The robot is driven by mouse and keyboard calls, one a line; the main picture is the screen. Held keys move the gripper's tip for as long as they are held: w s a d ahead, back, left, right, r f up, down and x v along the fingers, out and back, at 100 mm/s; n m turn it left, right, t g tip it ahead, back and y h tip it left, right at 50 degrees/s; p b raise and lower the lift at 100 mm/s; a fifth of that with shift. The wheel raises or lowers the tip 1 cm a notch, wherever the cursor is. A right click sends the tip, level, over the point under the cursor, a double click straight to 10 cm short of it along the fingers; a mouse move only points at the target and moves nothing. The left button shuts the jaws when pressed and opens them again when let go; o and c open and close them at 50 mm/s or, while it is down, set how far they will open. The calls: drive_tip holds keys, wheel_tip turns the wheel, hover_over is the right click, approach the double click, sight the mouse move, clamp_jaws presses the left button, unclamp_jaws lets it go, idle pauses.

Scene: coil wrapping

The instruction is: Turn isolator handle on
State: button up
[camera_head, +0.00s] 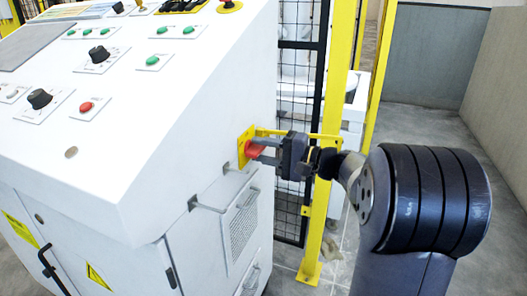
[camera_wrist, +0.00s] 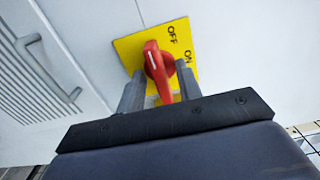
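The isolator is a red handle (camera_wrist: 157,67) on a yellow plate (camera_wrist: 131,45) marked OFF and ON. In the head view the red handle (camera_head: 254,150) sits on the side of the white cabinet, on its yellow plate (camera_head: 242,153). My gripper (camera_head: 264,147) reaches it from the right. In the wrist view my gripper (camera_wrist: 160,75) has one finger on each side of the handle, with small gaps showing beside its lower part. The handle slants slightly in the wrist view, and both labels lie to its right. I cannot tell whether a finger touches it.
The white control cabinet (camera_head: 150,165) has knobs and buttons on its sloped top. Bent metal door handles (camera_head: 205,207) stick out below the isolator. A yellow post (camera_head: 325,190) and black mesh fence (camera_head: 289,203) stand close behind my gripper. Floor (camera_head: 425,117) is open at the right.

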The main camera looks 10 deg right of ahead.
clamp_jaws()
idle(0.5)
drive_tip(key=m+p, duration=0.1)
drive_tip(key=p, duration=0.1)
drive_tip(key=m+p, duration=0.2)
drive_tip(key=shift+r+m, duration=0.25)
drive_tip(key=shift+m, duration=0.05)
drive_tip(key=m+p, duration=0.5)
drive_tip(key=p, duration=0.1)
drive_tip(key=shift+m, duration=0.3)
drive_tip(key=m+p, duration=0.5)
drive_tip(key=p, duration=0.1)
drive_tip(key=m+p, duration=0.3)
drive_tip(key=shift+f+m, duration=0.25)
drive_tip(key=shift+m, duration=0.15)
